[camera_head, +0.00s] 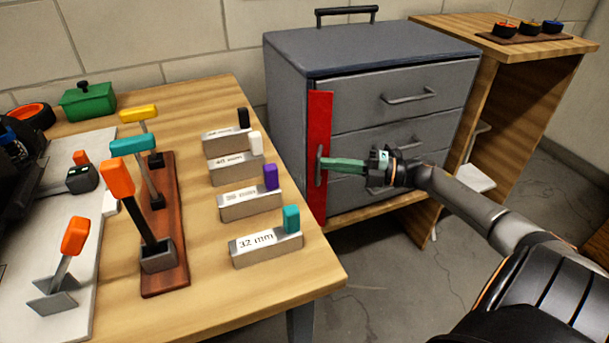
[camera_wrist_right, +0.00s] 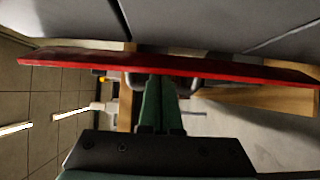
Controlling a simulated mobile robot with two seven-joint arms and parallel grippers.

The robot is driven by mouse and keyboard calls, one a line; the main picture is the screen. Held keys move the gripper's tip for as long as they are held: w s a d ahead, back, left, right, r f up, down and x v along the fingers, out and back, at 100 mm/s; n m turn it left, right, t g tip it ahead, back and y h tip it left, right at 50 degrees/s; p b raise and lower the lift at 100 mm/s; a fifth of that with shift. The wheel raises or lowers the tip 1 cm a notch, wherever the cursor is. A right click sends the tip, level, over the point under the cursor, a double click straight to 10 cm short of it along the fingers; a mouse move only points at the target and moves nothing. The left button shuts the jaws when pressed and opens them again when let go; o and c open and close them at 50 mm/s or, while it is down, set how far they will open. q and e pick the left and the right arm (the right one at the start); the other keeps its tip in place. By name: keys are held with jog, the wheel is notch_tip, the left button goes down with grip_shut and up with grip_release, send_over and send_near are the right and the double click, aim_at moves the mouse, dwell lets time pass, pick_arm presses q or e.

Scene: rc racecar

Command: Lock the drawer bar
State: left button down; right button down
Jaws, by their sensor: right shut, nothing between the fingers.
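The drawer bar (camera_head: 319,120) is a red upright strip along the left front edge of the grey drawer cabinet (camera_head: 375,55). It has a small grey handle (camera_head: 319,166) at mid-height. My right gripper (camera_head: 325,163) is shut, its green fingers pointing left with their tips at the handle; I cannot tell whether they touch it. In the right wrist view the red bar (camera_wrist_right: 220,69) runs across the picture, with the green fingers (camera_wrist_right: 158,100) together and their tips near the grey handle (camera_wrist_right: 185,85). The drawers look closed. My left gripper is not in view.
A wooden shelf (camera_head: 520,60) stands right of the cabinet. Open floor (camera_head: 390,290) lies in front.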

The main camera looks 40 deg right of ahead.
jog(key=shift+w+d, duration=0.7)
jog(key=shift+d, duration=0.15)
jog(key=shift+w+d+r, duration=0.1)
jog(key=shift+d, duration=0.1)
jog(key=shift+d, duration=0.1)
jog(key=p+v, duration=0.3)
jog(key=v, duration=0.9)
jog(key=shift+s, duration=0.35)
